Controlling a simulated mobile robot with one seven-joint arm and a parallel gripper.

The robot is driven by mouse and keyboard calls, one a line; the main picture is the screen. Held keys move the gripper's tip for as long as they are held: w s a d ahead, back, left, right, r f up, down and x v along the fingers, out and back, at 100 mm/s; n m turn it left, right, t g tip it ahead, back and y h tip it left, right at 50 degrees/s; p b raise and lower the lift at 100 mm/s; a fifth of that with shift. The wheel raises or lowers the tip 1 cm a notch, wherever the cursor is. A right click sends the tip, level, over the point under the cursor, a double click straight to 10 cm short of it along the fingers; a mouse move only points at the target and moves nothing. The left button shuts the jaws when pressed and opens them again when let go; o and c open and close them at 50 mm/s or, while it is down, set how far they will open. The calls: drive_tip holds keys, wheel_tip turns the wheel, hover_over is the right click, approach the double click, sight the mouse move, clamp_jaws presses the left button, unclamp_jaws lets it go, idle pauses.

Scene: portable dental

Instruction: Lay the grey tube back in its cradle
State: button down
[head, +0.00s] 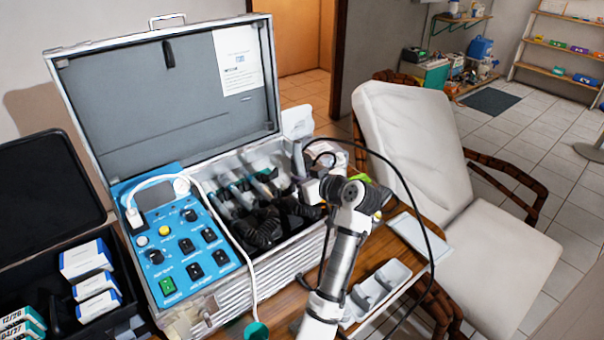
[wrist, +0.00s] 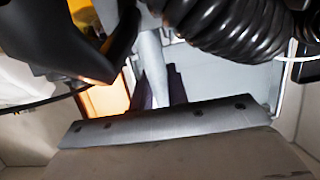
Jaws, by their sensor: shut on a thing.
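My gripper (wrist: 160,88) is shut on the light grey tube (wrist: 152,62), which runs upward from between the dark fingers in the wrist view. In the head view my gripper (head: 298,165) is over the right side of the open metal case, and the tube is hard to make out there. A blurred row of handpieces and holders (head: 245,180) lies inside the case. A white two-hollow tray (head: 375,290) sits on the wooden table. I cannot tell which of these holders is the tube's cradle.
Black corrugated hoses (head: 262,228) lie in the case and pass close to my gripper in the wrist view (wrist: 230,25). A blue control panel (head: 185,245) fills the case's left side. A white chair (head: 440,170) stands right. A black cable loops by my arm.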

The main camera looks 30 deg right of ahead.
sight(299, 153)
drive_tip(key=shift+r, duration=0.1)
drive_tip(key=shift+w+a+r+p, duration=0.1)
drive_tip(key=shift+w+r+p, duration=0.45)
drive_tip(key=shift+r, duration=0.6)
drive_tip(key=shift+w+a+r+p, duration=0.1)
drive_tip(key=shift+w+r+p, duration=0.25)
drive_tip(key=shift+r+p, duration=0.65)
drive_tip(key=shift+w+r+p, duration=0.45)
drive_tip(key=shift+r, duration=0.85)
drive_tip(key=shift+s+f, duration=0.1)
